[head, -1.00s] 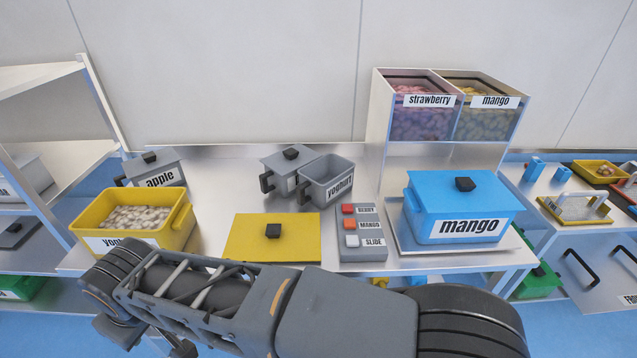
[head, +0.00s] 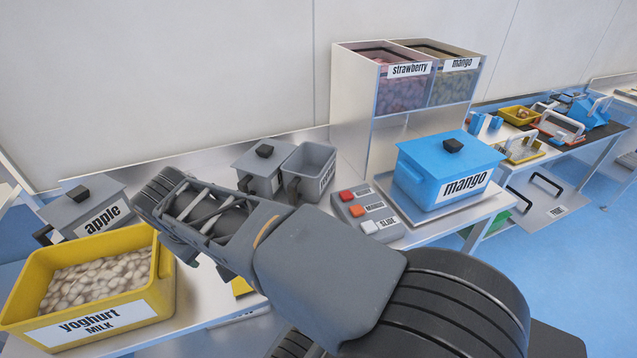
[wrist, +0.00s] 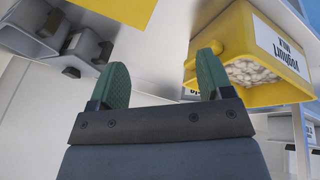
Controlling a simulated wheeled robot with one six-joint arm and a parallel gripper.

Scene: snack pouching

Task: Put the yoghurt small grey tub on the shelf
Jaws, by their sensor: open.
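The small grey yoghurt tub (head: 309,170) is open-topped and stands on the metal counter in the head view, its label partly hidden by its dark handle. A lidded grey tub (head: 262,165) stands close at its left. In the wrist view, which is upside down, the yoghurt tub (wrist: 35,20) is at upper left beside the lidded one (wrist: 84,50). My gripper (wrist: 208,75) has two green fingers apart with nothing between them, away from both grey tubs. My arm hides the gripper in the head view. The shelf is barely visible at the head view's left edge.
A yellow tub (head: 150,290) of pale pieces, labelled yoghurt milk, stands front left, with a grey apple tub (head: 92,215) behind. A button panel (head: 368,213), a blue mango tub (head: 450,170) and a strawberry and mango dispenser (head: 350,95) stand to the right. My arm covers the counter's front middle.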

